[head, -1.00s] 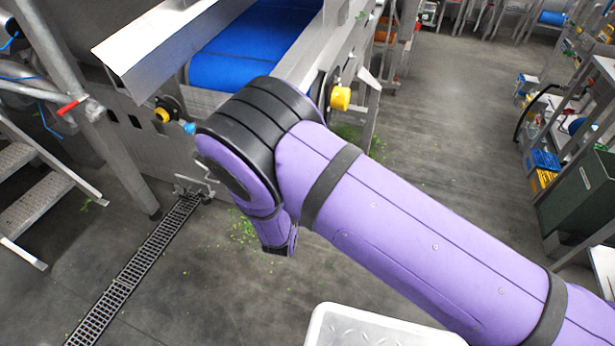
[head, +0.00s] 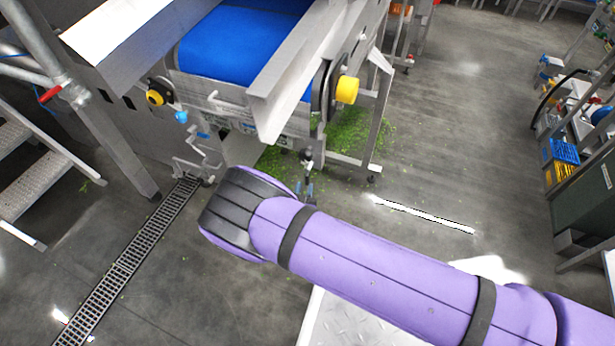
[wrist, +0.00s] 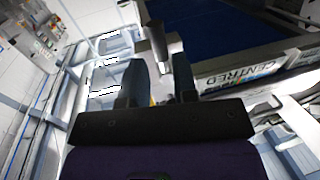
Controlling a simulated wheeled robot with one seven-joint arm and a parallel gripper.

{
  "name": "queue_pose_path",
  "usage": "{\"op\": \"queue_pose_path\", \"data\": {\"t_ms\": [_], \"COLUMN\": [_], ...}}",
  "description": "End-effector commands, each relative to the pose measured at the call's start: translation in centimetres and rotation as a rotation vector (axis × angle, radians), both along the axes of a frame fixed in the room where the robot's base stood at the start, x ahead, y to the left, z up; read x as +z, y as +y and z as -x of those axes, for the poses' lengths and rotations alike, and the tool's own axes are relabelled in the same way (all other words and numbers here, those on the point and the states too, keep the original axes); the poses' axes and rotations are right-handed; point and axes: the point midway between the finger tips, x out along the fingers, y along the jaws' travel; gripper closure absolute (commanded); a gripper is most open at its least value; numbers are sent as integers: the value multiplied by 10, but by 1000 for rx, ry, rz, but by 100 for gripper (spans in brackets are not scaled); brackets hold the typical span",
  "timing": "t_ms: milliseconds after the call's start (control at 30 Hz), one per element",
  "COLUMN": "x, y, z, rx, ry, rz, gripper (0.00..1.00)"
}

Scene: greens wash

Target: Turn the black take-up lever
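In the wrist view, my gripper (wrist: 159,82) has its two dark fingers apart, with a clear gap between them. A short dark bar (wrist: 157,42), which looks like the black take-up lever, stands just beyond the fingertips, in line with the gap and nearer the right finger. I cannot tell whether it touches that finger. In the head view, my purple arm reaches toward the conveyor and its bent joint hides what lies behind it. A small dark upright part (head: 307,156) shows below the conveyor's end; I cannot tell whether it is the lever or part of my gripper.
The conveyor's blue belt (head: 240,45) and steel frame stand ahead. Its label (wrist: 240,72) reads "CENTRED" in the wrist view. A yellow knob (head: 347,90) sticks out at the right side. A drain grate (head: 125,265) and steps (head: 25,180) lie left.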

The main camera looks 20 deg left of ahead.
Motion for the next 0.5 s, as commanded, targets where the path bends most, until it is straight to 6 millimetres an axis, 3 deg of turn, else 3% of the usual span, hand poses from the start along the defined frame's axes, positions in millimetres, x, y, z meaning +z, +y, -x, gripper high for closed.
{"op": "queue_pose_path", "data": {"t_ms": [200,500], "x": [0,0], "y": [3,6], "z": [-33,-48], "rx": [-1,0], "ry": [-1,0], "rz": [-1,-1], "gripper": [73,73]}}
